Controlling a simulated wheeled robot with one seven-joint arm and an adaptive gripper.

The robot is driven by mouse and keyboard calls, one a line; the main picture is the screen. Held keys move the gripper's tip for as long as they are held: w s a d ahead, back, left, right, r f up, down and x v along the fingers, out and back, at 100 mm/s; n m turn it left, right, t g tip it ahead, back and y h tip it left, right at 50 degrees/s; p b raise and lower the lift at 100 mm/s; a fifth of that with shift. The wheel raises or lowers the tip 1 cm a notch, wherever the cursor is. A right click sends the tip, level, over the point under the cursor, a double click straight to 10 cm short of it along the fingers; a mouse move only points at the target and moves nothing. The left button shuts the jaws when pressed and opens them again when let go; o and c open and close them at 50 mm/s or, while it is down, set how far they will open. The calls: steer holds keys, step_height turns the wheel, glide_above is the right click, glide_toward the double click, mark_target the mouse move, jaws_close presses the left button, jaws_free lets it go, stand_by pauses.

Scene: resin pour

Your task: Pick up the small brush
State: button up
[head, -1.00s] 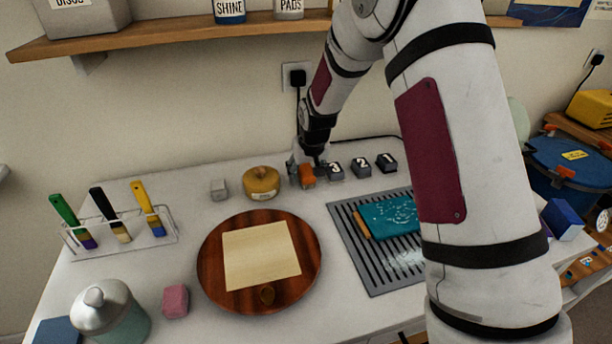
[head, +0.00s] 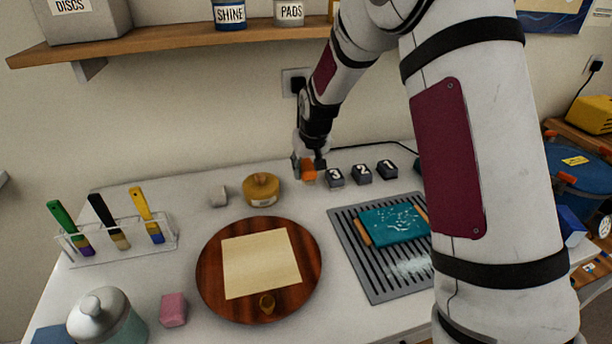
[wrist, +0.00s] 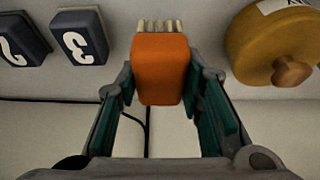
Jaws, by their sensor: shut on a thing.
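The small brush (wrist: 160,66) has an orange block-shaped handle and pale bristles. In the wrist view it sits between the tips of my gripper (wrist: 160,90), with the fingers against its two sides and the bristles pointing away from my palm. In the head view the orange brush (head: 309,172) shows at the tips of my gripper (head: 309,166), near the back of the white table. Its bristles are hidden there, and I cannot tell how far it is above the table.
Dark blocks numbered 3 (head: 335,176), 2 (head: 362,173) and 1 (head: 387,169) stand right of the brush. A round tan container (head: 261,188) and a grey block (head: 218,196) are to its left. A wooden disc (head: 212,270) and a slotted grey tray (head: 365,280) lie in front.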

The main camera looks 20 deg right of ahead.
steer(key=s+d, duration=0.1)
steer(key=s, duration=0.4)
steer(key=s+d, duration=0.1)
steer(key=s, duration=0.4)
steer(key=s+d+r, duration=0.1)
steer(key=s, duration=0.4)
steer(key=shift+s+d, duration=0.25)
steer(key=shift+s, duration=0.05)
steer(key=o, duration=0.5)
steer(key=c, duration=0.4)
steer(key=shift+o, duration=0.2)
